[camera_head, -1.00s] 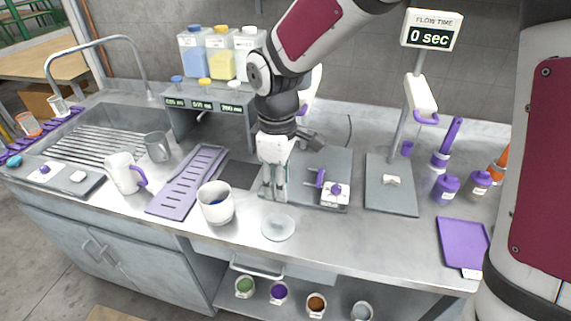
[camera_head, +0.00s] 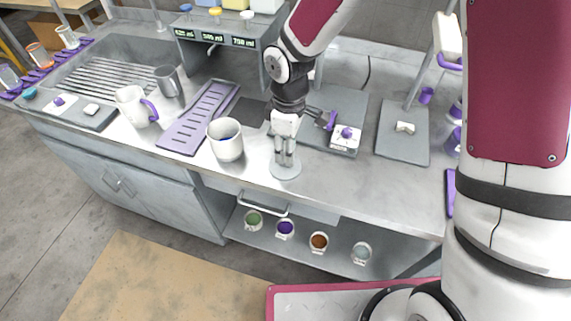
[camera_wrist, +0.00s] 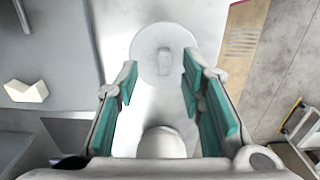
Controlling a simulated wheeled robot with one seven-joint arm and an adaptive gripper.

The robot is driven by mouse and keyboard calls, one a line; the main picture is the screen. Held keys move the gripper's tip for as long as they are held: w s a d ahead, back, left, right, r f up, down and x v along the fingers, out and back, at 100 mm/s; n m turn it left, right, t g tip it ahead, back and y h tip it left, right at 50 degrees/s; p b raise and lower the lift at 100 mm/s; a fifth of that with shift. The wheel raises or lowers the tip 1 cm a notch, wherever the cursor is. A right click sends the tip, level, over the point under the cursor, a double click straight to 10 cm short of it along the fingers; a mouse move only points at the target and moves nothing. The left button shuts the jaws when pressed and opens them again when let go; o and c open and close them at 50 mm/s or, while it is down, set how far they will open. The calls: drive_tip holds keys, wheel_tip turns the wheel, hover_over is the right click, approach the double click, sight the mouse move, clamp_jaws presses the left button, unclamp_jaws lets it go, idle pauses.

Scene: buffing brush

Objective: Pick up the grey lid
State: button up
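The grey lid (camera_head: 286,173) is a round, pale disc lying flat on the counter near its front edge. In the wrist view the lid (camera_wrist: 150,38) shows its upright knob (camera_wrist: 164,61) near the middle, just beyond my fingertips. My gripper (camera_head: 284,163) points down over the lid, and its fingers hide part of the lid in the head view. In the wrist view my gripper (camera_wrist: 160,72) is open, with one teal-padded finger on each side and the knob lined up between them. Nothing is held. Contact with the lid cannot be told.
A white mug (camera_head: 226,147) stands close left of my gripper. A purple slotted tray (camera_head: 198,120), another white mug (camera_head: 133,106) and a grey mug (camera_head: 168,84) are further left. Behind right is a small white scale (camera_head: 345,139). The counter right of the lid is clear.

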drive_tip(key=f, duration=0.4)
drive_tip(key=shift+s+a, duration=0.1)
drive_tip(key=shift+s, duration=0.1)
drive_tip(key=shift+c, duration=0.6)
clamp_jaws()
drive_tip(key=shift+r, duration=0.1)
